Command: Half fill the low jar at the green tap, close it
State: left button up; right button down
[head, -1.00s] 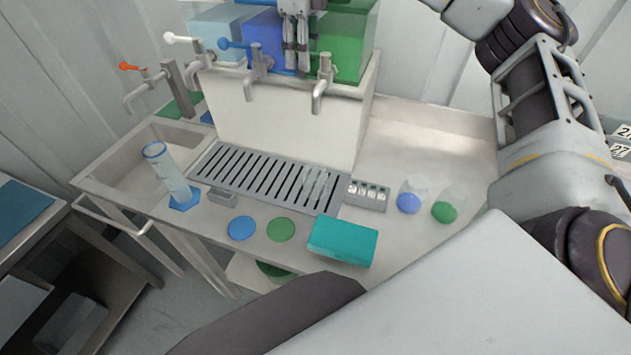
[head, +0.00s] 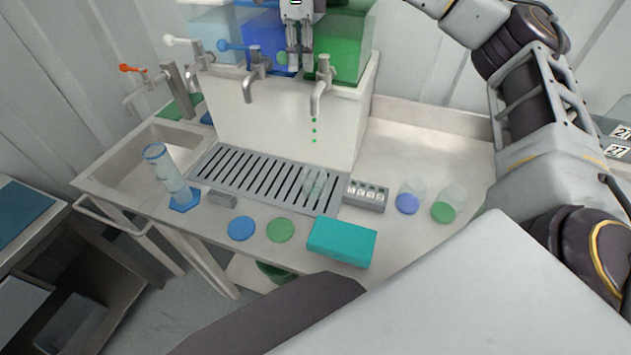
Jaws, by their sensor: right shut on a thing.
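A clear jar (head: 314,183) stands on the slotted drip grate, below the green tap (head: 322,85) in front of the green tank (head: 345,45). Green drops (head: 314,130) fall from the spout toward the jar. The liquid level in the jar is too faint to tell. My right gripper (head: 298,62) is shut on the green tap's lever, whose green end (head: 282,58) shows just left of the fingers. A green disc (head: 280,230) and a blue disc (head: 241,228), which look like lids, lie flat on the bench front. My left gripper is not in view.
A teal box (head: 342,242) sits at the bench's front edge. A grey block with dials (head: 367,195) and two small vessels, blue-filled (head: 409,198) and green-filled (head: 448,205), stand right of the grate. A tall cylinder (head: 168,172) stands left. Bench behind the vessels is clear.

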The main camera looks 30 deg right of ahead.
jog(key=shift+s+a+n, duration=0.15)
jog(key=shift+a+n, duration=0.1)
jog(key=shift+n, duration=0.25)
jog(key=shift+r, duration=0.1)
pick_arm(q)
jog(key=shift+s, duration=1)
pick_arm(e)
jog(key=shift+s+n, duration=0.1)
jog(key=shift+n, duration=0.2)
jog(key=shift+s+a+n, duration=0.15)
jog(key=shift+s+n, duration=0.15)
jog(key=shift+n, duration=0.6)
jog(key=shift+s+a+n, duration=0.1)
jog(key=shift+s+n, duration=0.4)
jog(key=shift+n, duration=0.7)
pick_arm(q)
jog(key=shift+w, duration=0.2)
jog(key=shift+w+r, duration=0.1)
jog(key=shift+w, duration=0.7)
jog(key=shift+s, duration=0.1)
